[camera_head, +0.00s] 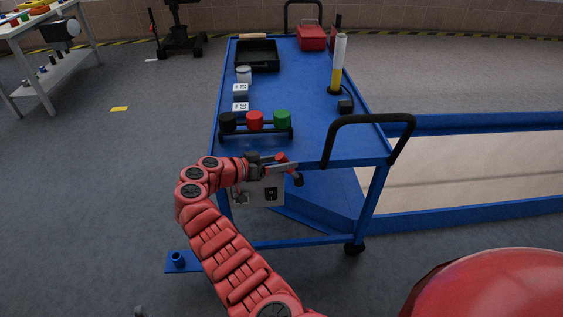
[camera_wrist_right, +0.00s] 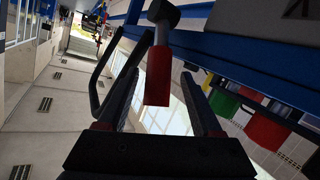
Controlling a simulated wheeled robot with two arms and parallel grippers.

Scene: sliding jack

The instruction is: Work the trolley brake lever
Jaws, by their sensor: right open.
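The blue trolley (camera_head: 318,125) stands in front of me with a black push handle (camera_head: 368,119) at its near end. My right gripper (camera_head: 288,163) is at the trolley's near edge, left of that handle, with its jaws apart. The brake lever has a red grip (camera_head: 280,157). In the right wrist view the red grip (camera_wrist_right: 158,76) hangs from a grey stem and a dark round hub, between the open fingers of my right gripper (camera_wrist_right: 162,75). I cannot tell whether either finger touches it. My left gripper is not in view.
Black, red and green knobs (camera_head: 255,120) stand on a rack at the trolley's near end. A black tray (camera_head: 257,56), a red toolbox (camera_head: 312,38) and a yellow-white post (camera_head: 339,65) are farther back. A blue-edged platform (camera_head: 470,165) lies right.

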